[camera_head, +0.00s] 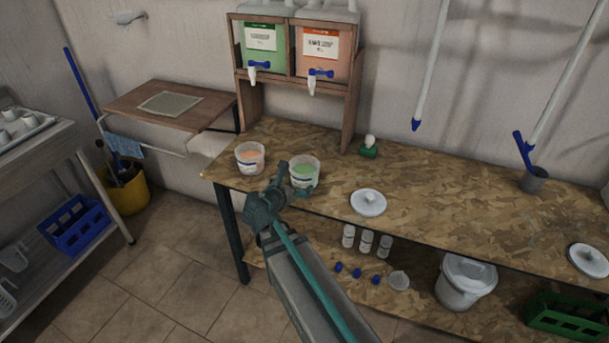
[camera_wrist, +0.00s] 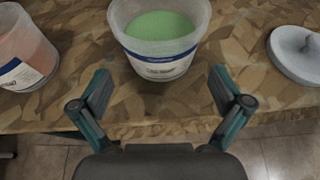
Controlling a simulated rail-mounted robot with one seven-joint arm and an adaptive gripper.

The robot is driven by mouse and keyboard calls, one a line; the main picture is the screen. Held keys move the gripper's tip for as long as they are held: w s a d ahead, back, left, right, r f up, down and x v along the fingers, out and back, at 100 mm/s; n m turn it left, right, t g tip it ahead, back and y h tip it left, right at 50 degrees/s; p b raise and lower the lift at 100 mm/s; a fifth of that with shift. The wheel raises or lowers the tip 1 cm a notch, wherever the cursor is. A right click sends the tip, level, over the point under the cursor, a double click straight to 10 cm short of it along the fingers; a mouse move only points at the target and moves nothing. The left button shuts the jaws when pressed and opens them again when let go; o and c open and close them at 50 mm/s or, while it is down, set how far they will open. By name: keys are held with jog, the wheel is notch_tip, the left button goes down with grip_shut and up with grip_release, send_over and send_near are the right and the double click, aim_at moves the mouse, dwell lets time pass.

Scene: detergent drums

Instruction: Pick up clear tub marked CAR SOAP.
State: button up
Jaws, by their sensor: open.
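Two clear tubs stand upright near the left end of the wood-board bench. One clear tub (camera_head: 306,172) holds green contents and has a white and blue label. It also shows at the top middle of the wrist view (camera_wrist: 160,58). The other clear tub (camera_head: 250,160) holds orange contents and stands to its left; it shows at the left edge of the wrist view (camera_wrist: 24,62). I cannot read which label says CAR SOAP. My gripper (camera_head: 293,185) is open and empty at the bench's front edge. In the wrist view its fingers (camera_wrist: 158,92) point toward the green-filled tub, short of it.
The bench (camera_head: 440,205) carries a white lid (camera_head: 368,202) right of the tubs and a small green item (camera_head: 369,150) behind. A wooden rack (camera_head: 352,100) with green and orange dispensers rises at the back. A white bucket (camera_head: 465,282) stands on the lower shelf.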

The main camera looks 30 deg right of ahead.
jog(key=p+x, duration=0.1)
jog(key=x, duration=0.6)
jog(key=shift+w+d+f, duration=0.1)
jog(key=shift+d+f, duration=0.05)
jog(key=shift+f, duration=0.05)
jog(key=c, duration=1.1)
